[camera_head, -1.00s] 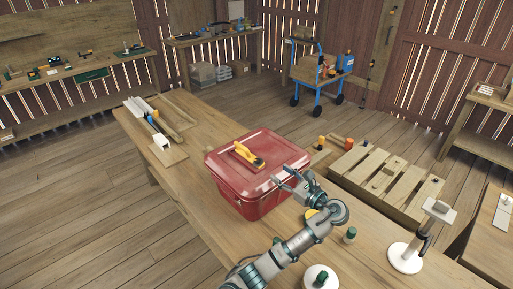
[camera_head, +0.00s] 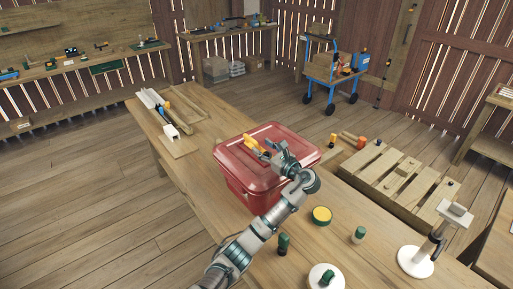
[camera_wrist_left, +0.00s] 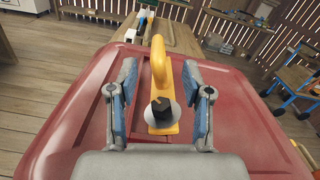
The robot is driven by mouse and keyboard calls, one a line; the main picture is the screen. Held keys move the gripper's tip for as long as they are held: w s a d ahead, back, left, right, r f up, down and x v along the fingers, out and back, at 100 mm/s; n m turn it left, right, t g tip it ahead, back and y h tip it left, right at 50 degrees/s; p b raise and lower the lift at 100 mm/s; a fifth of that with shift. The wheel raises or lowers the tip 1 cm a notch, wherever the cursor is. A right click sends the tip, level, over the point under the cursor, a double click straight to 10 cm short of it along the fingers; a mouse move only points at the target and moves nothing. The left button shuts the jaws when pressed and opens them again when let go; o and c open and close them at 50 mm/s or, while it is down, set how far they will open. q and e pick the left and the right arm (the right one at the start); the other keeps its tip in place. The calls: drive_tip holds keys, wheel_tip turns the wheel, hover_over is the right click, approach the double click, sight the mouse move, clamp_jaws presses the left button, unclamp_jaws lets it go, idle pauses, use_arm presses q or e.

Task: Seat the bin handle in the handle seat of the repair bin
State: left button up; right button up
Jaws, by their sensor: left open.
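The repair bin is a red lidded box (camera_head: 240,178) on the wooden bench. Its lid also fills much of the left wrist view (camera_wrist_left: 80,105). The yellow bin handle (camera_head: 252,143) is on top of the lid. In the left wrist view the handle (camera_wrist_left: 158,80) lies lengthwise, with a dark knob and pale disc in front of its near end. My left gripper (camera_head: 271,150) is open over the lid at the handle's near side. In the wrist view its fingers (camera_wrist_left: 159,85) stand either side of the handle, with gaps.
A white stand (camera_head: 416,260) is farther right. Long rails (camera_head: 168,115) lie at the bench's far left.

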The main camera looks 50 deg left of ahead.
sight(258, 145)
use_arm(q)
drive_tip(key=shift+w+a+f, duration=0.1)
drive_tip(key=shift+a+f, duration=0.05)
drive_tip(key=shift+a, duration=0.45)
drive_tip(key=shift+a+f, duration=0.1)
drive_tip(key=shift+a, duration=0.5)
drive_tip(key=shift+a+f, duration=0.1)
drive_tip(key=shift+a, duration=0.5)
drive_tip(key=shift+d, duration=0.1)
drive_tip(key=c, duration=0.7)
drive_tip(key=shift+d, duration=0.15)
clamp_jaws()
use_arm(e)
drive_tip(key=shift+s+a+r, duration=0.15)
drive_tip(key=shift+a+r, duration=0.05)
drive_tip(key=shift+r, duration=0.6)
